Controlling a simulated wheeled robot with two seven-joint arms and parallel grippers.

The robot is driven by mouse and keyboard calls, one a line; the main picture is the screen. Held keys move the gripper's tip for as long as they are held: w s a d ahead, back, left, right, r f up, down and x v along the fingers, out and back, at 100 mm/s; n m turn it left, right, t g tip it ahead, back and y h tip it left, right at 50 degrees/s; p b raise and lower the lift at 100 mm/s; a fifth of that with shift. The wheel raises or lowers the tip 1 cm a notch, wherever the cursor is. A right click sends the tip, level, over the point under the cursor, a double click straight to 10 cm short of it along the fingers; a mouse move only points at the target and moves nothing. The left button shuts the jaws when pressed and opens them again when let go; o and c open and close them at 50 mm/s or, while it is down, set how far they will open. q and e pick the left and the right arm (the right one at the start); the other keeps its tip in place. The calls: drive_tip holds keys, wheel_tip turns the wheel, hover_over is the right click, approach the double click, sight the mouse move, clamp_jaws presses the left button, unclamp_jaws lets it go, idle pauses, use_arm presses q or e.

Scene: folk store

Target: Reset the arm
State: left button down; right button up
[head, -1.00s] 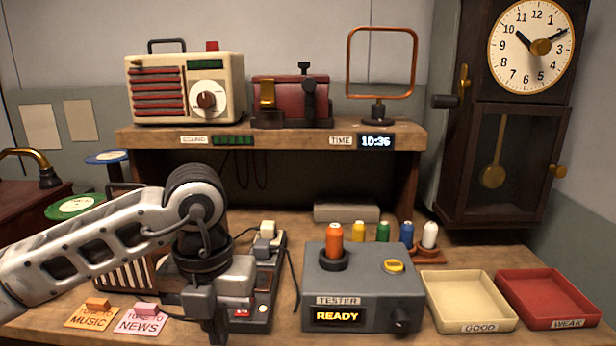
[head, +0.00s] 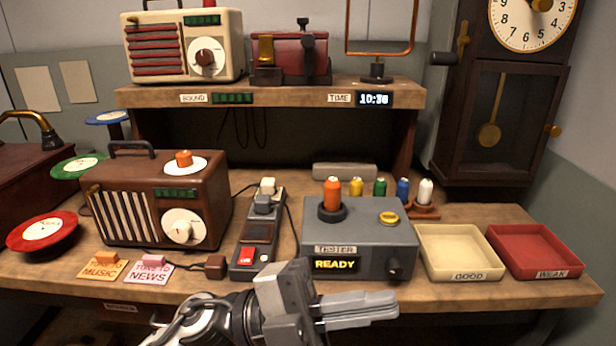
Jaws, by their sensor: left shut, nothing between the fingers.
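My left gripper (head: 360,308) shows at the bottom middle of the head view, in front of the table's front edge and below the tester. Its fingers point right and are shut with nothing between them. It touches nothing that I can see. My left arm comes in from the bottom left. My right gripper is not in view.
On the table (head: 390,288) stand a brown radio (head: 160,205), a power strip (head: 243,268), a grey tester (head: 360,245) reading READY with an orange spool (head: 332,194), a cream GOOD tray (head: 462,266) and a red WEAK tray (head: 536,262). A tall clock (head: 490,160) stands at the right.

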use_arm(q)
drive_tip(key=w+a+f+n+t+y, duration=0.4)
drive_tip(key=a+f+n+t+y, duration=0.25)
drive_tip(key=n+t, duration=0.5)
drive_tip(key=w+a+f+n+t+y, duration=0.4)
drive_tip(key=a+f+n+t+y, duration=0.35)
drive_tip(key=n, duration=0.65)
drive_tip(key=s+a+f+n+g+y, duration=0.2)
drive_tip(key=s+f, duration=0.3)
drive_tip(key=f, duration=0.4)
drive_tip(key=s+a+f+n+g+y, duration=0.2)
drive_tip(key=s+a+f+g, duration=0.2)
drive_tip(key=f, duration=0.5)
drive_tip(key=shift+s+a+f+n, duration=0.15)
drive_tip(key=shift+s+n, duration=0.2)
drive_tip(key=shift+s, duration=0.75)
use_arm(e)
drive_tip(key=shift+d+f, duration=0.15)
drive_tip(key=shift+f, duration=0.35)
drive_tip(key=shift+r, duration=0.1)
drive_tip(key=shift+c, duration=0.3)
